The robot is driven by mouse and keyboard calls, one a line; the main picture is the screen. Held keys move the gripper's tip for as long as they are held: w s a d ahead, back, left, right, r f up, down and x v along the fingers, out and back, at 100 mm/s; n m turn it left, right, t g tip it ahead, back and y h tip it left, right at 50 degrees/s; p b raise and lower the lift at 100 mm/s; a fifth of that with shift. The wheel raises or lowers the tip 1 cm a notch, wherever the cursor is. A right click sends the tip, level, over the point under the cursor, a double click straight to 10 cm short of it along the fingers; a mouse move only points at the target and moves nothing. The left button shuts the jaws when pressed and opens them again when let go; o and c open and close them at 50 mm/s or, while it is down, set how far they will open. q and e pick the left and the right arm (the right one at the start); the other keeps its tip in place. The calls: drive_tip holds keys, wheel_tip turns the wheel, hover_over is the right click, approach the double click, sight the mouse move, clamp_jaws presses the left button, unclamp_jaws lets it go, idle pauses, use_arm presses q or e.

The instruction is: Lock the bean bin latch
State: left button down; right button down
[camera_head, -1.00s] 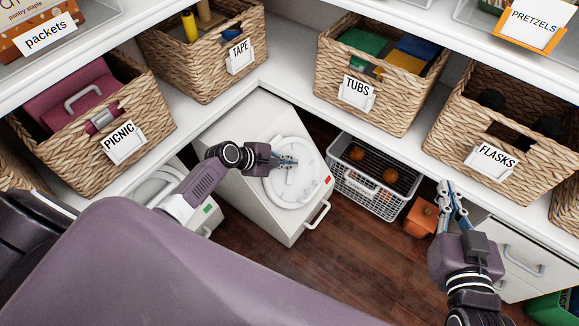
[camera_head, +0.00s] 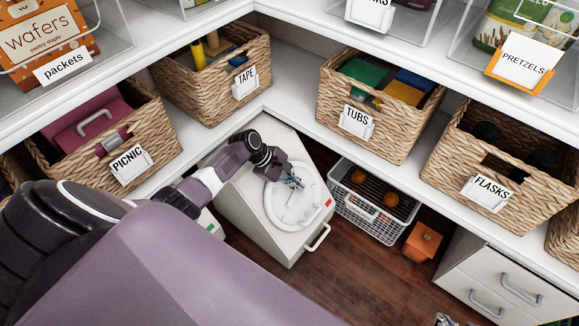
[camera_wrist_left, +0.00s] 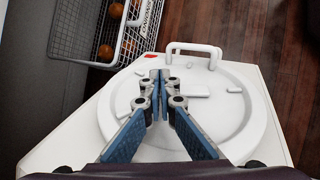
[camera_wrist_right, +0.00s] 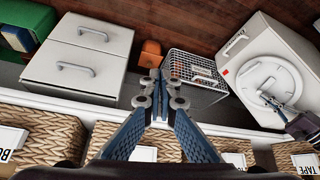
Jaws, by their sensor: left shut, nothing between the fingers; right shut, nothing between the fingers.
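A white bin (camera_head: 258,150) with a round lid (camera_head: 283,212) stands on the floor in the shelf corner. Its front has a white handle (camera_head: 318,238) and a small red mark (camera_head: 329,203). No bean label is readable on it. In the left wrist view the lid (camera_wrist_left: 240,130) has low raised pieces and a rim. My left gripper (camera_head: 298,183) is shut and empty above the lid; its tips (camera_wrist_left: 160,80) show over the lid's handle-side half. Contact cannot be told. My right gripper (camera_wrist_right: 162,82) is shut and empty, away from the bin, at the head view's bottom edge.
A wire basket with orange balls (camera_head: 372,205), an orange box (camera_head: 422,242) and white drawers (camera_head: 490,285) stand right of the bin. Wicker baskets (camera_head: 375,130) line the shelf above. A bin part with a green mark (camera_head: 210,224) shows behind my left arm. The floor in front is clear.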

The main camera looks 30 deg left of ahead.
use_arm(q)
drive_tip(key=shift+w+d+f+g, duration=0.1)
drive_tip(key=shift+w+g, duration=0.15)
drive_tip(key=shift+g, duration=0.15)
drive_tip(key=shift+d+f, duration=0.1)
use_arm(e)
drive_tip(key=shift+w+d, duration=0.1)
drive_tip(key=shift+w, duration=0.05)
use_arm(q)
drive_tip(key=shift+s, duration=0.15)
drive_tip(key=shift+s+p, duration=0.45)
drive_tip(key=shift+p, duration=0.1)
drive_tip(key=shift+s+f, duration=0.15)
drive_tip(key=shift+s, duration=0.1)
use_arm(e)
drive_tip(key=s+d+f+g, duration=0.1)
drive_tip(key=s+d+g, duration=0.1)
drive_tip(key=s, duration=0.4)
drive_tip(key=shift+s+f+g+h, duration=0.2)
drive_tip(key=shift+s+g+h, duration=0.1)
drive_tip(key=shift+s+g, duration=0.1)
drive_tip(key=shift+w, duration=0.1)
